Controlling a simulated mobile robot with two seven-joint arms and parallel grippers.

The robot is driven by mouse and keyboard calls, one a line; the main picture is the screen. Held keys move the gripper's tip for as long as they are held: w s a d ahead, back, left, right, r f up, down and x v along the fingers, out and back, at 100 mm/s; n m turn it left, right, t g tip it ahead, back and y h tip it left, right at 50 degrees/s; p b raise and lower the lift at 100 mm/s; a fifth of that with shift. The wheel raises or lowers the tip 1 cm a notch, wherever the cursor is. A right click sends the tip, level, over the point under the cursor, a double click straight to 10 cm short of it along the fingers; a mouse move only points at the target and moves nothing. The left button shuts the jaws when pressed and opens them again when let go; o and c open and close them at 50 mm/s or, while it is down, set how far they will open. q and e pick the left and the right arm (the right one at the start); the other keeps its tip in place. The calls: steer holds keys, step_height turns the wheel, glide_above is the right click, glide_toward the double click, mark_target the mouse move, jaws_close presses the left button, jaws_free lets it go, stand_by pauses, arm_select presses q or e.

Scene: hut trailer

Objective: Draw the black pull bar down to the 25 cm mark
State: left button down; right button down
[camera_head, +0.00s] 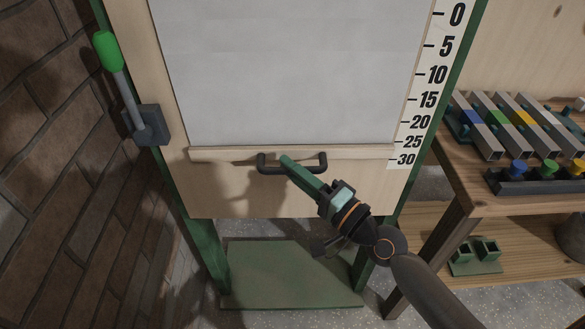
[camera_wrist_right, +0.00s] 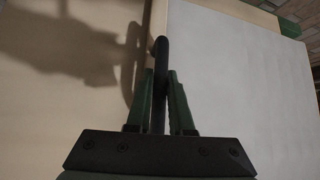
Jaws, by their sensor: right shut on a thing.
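The black pull bar (camera_head: 270,168) is a dark handle on a pale wooden slat (camera_head: 220,153) along the lower edge of a grey sheet (camera_head: 290,75). My right gripper (camera_head: 286,160) is shut on the bar near its middle. In the right wrist view the bar (camera_wrist_right: 161,60) runs between the two green fingers (camera_wrist_right: 161,95). A white scale (camera_head: 425,100) at the right is marked 0 to 30 downward. The slat's right end is level with the stretch between the 25 and 30 marks. My left gripper is not in view.
A green-handled lever (camera_head: 106,50) is at the left beside a brick wall (camera_head: 45,130). A wooden bench (camera_head: 510,200) at the right holds metal channels and coloured knobs. A green base plate (camera_head: 290,275) lies below the board.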

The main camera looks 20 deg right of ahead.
stand_by(0.3)
steer(key=c, duration=0.8)
jaws_free()
steer(key=shift+s, duration=0.1)
steer(key=shift+s+d+f, duration=0.15)
steer(key=shift+s+d, duration=0.05)
steer(key=shift+s, duration=0.1)
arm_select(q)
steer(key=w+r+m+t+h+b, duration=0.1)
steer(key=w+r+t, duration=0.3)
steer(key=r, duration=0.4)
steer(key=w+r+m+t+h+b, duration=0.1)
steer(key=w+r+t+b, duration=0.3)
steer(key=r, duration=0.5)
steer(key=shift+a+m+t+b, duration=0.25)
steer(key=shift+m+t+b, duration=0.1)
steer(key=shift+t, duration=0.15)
arm_select(e)
steer(key=v, duration=1.1)
steer(key=shift+s+d, duration=0.2)
steer(key=shift+s, duration=0.05)
